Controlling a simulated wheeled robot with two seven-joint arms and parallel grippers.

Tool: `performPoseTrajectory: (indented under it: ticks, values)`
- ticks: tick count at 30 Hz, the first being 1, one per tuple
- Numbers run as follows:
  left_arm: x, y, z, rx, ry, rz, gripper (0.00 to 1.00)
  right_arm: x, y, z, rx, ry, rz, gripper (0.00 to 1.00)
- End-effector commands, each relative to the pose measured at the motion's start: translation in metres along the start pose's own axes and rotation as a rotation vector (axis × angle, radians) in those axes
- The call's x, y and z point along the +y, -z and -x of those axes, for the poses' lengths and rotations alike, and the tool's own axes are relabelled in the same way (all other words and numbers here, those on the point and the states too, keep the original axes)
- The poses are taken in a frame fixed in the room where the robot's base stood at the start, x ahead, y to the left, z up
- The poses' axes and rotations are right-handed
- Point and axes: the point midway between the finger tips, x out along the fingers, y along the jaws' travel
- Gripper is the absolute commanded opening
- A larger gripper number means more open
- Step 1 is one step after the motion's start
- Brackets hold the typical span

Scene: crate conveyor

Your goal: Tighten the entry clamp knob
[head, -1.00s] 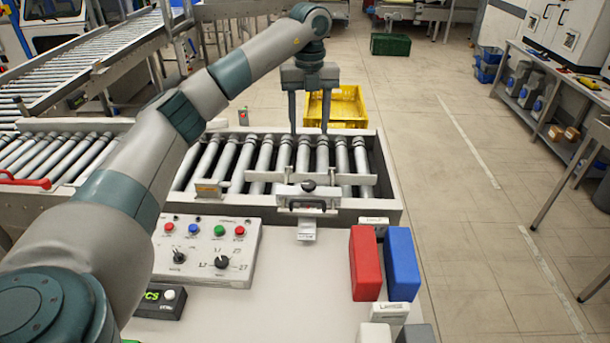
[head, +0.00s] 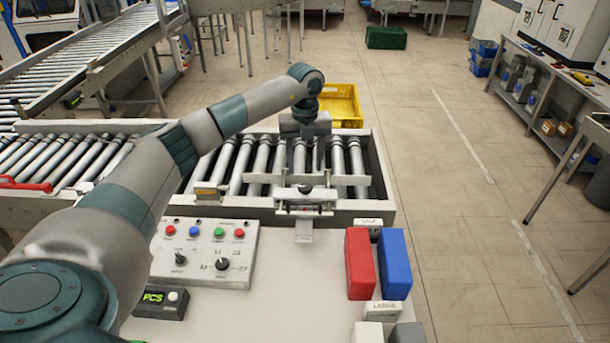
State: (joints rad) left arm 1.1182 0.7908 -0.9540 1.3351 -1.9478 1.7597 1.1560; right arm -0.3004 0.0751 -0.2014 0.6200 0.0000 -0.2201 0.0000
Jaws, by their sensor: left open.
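The entry clamp (head: 322,196) is a pale metal block with a bar, mounted on the near rail of the roller conveyor. Its small dark knob (head: 304,188) sits on top of the block. My left gripper (head: 311,172) hangs fingers-down over the rollers just behind the clamp, open. Its fingertips are close to the knob, but I cannot tell whether they touch it. The lower fingers are hard to separate from the rollers. My right gripper is out of view.
A control panel (head: 203,268) with coloured buttons and dials lies left of the clamp on the white worktop. A red block (head: 359,264) and a blue block (head: 396,264) stand to the right. A yellow crate (head: 341,104) is behind the conveyor. The worktop's middle is clear.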

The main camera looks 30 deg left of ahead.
Motion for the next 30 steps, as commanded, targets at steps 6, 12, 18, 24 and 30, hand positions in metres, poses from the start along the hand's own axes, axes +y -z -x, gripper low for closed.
performPoseTrajectory:
  ticks: [6,12,18,24,30]
  values:
    - [0.000,0.001,-0.035,0.004,-0.003,0.001,0.51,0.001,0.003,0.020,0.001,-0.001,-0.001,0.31]
    - [0.000,0.000,-0.058,0.001,-0.001,0.001,0.51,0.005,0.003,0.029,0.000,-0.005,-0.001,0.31]
    - [0.000,0.000,-0.067,0.000,0.001,0.000,0.51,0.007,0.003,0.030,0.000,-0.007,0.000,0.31]
    - [0.000,0.000,-0.068,0.000,0.001,0.000,0.51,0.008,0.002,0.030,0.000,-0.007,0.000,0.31]
    - [0.000,0.000,-0.068,0.000,0.001,0.000,0.15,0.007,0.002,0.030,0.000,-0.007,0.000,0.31]
